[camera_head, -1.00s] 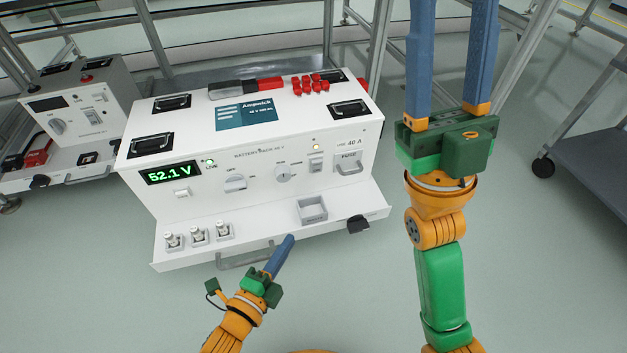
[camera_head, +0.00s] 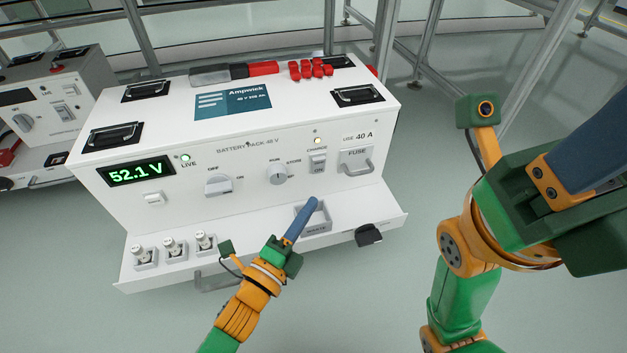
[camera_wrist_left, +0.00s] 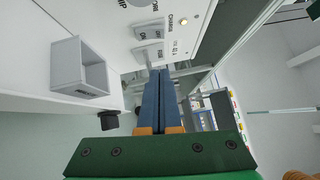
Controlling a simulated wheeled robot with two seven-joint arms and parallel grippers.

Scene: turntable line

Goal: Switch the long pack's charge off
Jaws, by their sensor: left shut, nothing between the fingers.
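The white battery pack (camera_head: 240,150) in front of me has a lit green 52.1 V display. I cannot tell from the frames whether it is the one called long. Its charge switch (camera_head: 318,163) is a small rocker on the front panel, right of the round knob, under a lit amber lamp (camera_head: 317,140). The switch also shows in the left wrist view (camera_wrist_left: 148,33), beside the fuse. My left gripper (camera_head: 313,203) is shut and empty, its tips below and apart from the switch, over the small tray box. My right gripper (camera_head: 592,150) is partly cut off at the right.
The fuse handle (camera_head: 357,166) sticks out right of the switch. A small open box (camera_head: 313,222) and a black knob (camera_head: 369,235) are on the pack's front ledge. A second pack (camera_head: 45,110) stands at the left. Frame posts rise behind.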

